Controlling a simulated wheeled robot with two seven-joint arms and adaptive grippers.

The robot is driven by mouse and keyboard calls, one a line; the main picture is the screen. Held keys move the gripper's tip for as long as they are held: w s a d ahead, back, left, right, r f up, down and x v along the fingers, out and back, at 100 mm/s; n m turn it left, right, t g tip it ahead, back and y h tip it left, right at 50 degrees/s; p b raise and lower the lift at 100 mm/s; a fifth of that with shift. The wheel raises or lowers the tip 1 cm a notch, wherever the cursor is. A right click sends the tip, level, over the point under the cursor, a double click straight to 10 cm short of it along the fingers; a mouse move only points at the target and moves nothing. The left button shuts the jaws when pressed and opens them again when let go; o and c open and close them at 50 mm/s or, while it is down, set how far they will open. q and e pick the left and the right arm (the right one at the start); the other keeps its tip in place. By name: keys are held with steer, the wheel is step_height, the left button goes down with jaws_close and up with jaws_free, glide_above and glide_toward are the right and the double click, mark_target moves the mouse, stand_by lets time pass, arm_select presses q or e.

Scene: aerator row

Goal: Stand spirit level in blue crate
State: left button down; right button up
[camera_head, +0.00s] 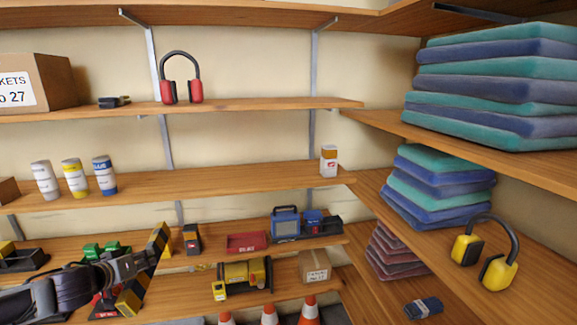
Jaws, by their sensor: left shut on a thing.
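My left gripper (138,264) comes in from the lower left. It is shut on a long yellow and black bar (159,243), which I take for the spirit level. The bar is tilted, its upper end leaning right, and the gripper covers its middle. It is in front of the lower shelves. I cannot make out a blue crate for certain. A blue box-like thing with a handle and a grey face (286,224) stands on the lower shelf, right of the gripper. My right gripper is not in view.
A red tray (247,242) and a dark box (192,239) sit between the bar and the blue thing. Below are a yellow machine (240,277), a carton (315,267) and orange cones (309,310). Green items (103,249) lie behind my arm.

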arm_select(q)
steer(key=shift+s+d+f, duration=0.15)
steer(key=shift+d+f, duration=0.1)
steer(key=shift+f, duration=0.1)
steer(key=shift+s+d+f, duration=0.2)
steer(key=shift+d+f, duration=0.25)
steer(key=shift+f, duration=0.05)
steer(key=s+d+f+b, duration=0.1)
steer(key=s+d+f, duration=0.4)
steer(key=d+f, duration=0.4)
steer(key=s+d+f+b, duration=0.1)
steer(key=s+d+f, duration=0.3)
steer(key=d+f, duration=0.4)
steer(key=shift+s+d+f+n+y+b, duration=0.3)
steer(key=shift+s+d+f+y+b, duration=0.1)
steer(key=shift+d, duration=0.55)
stand_by(0.3)
